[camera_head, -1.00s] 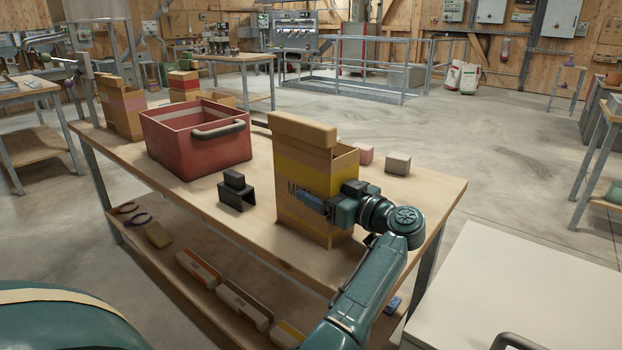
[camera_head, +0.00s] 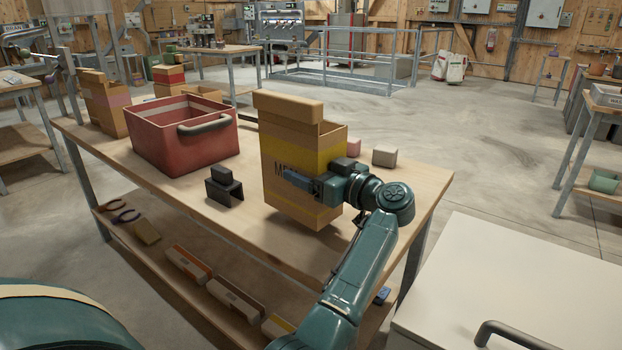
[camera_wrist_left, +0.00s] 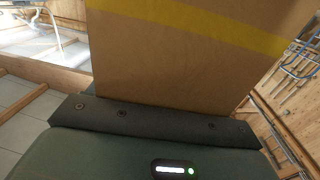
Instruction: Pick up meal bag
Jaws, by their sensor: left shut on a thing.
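The meal bag (camera_head: 290,155) is a tall tan box-like bag with a yellow band, dark lettering and a folded top. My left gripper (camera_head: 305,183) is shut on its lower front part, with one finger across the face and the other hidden. The bag is nearly upright and appears slightly above the wooden table (camera_head: 225,230). In the left wrist view, the bag's tan side (camera_wrist_left: 180,65) with its yellow stripe rises right in front of the gripper. My right gripper is not in view.
A red crate (camera_head: 170,147) with a grey handle stands left of the bag, and a small black bracket (camera_head: 224,190) sits between them. Pink and grey blocks (camera_head: 384,157) lie behind right. A white-topped unit (camera_head: 500,290) stands at the lower right.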

